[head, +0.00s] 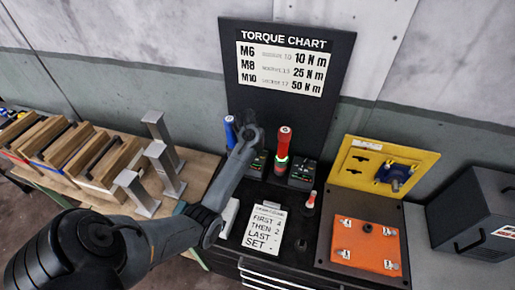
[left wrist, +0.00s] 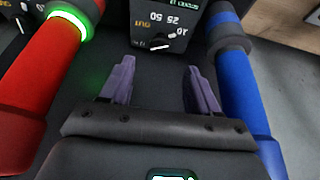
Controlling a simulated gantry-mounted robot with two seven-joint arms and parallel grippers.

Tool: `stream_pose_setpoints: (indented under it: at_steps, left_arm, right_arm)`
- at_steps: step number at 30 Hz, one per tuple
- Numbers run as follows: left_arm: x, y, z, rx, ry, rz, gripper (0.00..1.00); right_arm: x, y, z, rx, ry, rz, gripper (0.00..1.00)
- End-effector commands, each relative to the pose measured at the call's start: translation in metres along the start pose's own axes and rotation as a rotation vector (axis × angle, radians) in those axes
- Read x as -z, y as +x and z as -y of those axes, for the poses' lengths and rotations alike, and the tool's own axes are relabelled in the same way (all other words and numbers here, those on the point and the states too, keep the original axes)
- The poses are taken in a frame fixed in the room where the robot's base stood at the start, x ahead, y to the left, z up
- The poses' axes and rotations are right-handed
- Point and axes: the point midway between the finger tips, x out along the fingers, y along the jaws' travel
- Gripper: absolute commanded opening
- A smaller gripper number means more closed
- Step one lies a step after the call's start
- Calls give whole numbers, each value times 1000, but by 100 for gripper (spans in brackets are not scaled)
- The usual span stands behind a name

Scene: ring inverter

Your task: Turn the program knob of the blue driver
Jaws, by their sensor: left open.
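The blue driver (head: 230,130) stands upright at the back of the black bench, partly hidden by my left arm. It also shows along the right side of the left wrist view (left wrist: 238,85). A black box with a program knob (left wrist: 160,44) and the marks 10, 25, 50 and OUT shows upside down at the top of that view. My left gripper (left wrist: 160,85) is open and empty, its two purple fingers pointing toward the box, with the knob beyond the gap between them. In the head view my left gripper (head: 252,135) is beside the blue driver. My right gripper is not in view.
A red driver (head: 284,143) with a lit green ring stands close by. A torque chart board (head: 235,88) rises behind. A note card (head: 266,228), an orange plate (head: 366,240) and a yellow panel (head: 390,152) are to the front and right. Wooden trays (head: 85,150) sit left.

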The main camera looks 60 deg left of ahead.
Motion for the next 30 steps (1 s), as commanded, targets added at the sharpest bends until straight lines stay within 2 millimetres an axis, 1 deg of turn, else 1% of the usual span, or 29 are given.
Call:
stream_pose_setpoints:
  at_steps: [1, 6, 9, 13, 19, 28, 30]
  left_arm:
    - [-1, 11, -1, -3, -1, 4, 61]
    - [-1, 38, -1, -2, -1, 2, 61]
    - [-1, 52, -2, -3, 0, 2, 61]
    - [-1, 66, -1, -1, 1, 2, 61]
    - [0, 76, -1, -1, 1, 0, 61]
    - [0, 77, -1, -1, 2, 0, 61]
    - [0, 77, -1, -1, 2, 0, 50]
  right_arm:
    - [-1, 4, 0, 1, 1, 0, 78]
    - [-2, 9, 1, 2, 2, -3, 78]
    - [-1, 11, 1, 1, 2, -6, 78]
    - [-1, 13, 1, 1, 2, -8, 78]
    - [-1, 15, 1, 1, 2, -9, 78]
    - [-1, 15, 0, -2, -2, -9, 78]
    - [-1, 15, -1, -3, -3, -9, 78]
